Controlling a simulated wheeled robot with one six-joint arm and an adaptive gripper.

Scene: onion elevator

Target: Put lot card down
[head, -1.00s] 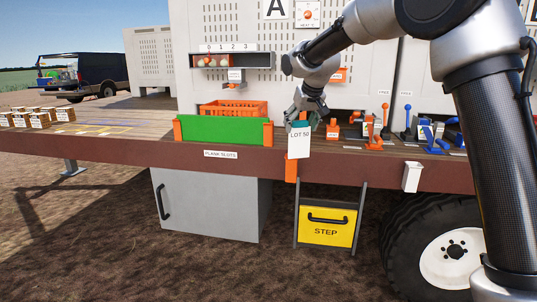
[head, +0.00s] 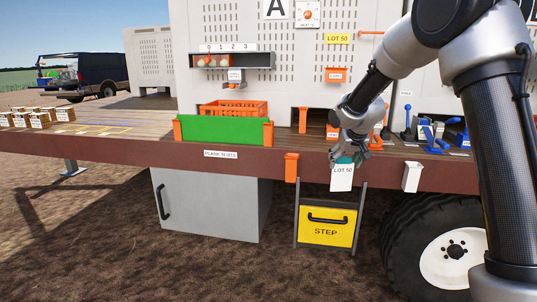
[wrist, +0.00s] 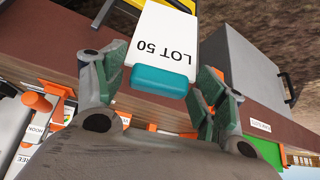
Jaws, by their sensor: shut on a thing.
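The lot card (head: 342,180) is a white card marked LOT 50 with a teal grip block along its top. It hangs upright from my gripper (head: 345,158), in front of the deck's front edge. In the wrist view the card (wrist: 165,45) and its teal block (wrist: 160,80) sit between the two fingers of my gripper (wrist: 155,85), which is shut on the block. The card is apart from the yellow step below it.
An orange holder (head: 291,168) and a white holder (head: 412,177) are fixed on the deck's front edge (head: 230,158), either side of the card. A yellow STEP box (head: 327,232) is below. Levers (head: 408,118) stand on the deck behind. A yellow LOT 50 label (head: 338,39) is on the wall.

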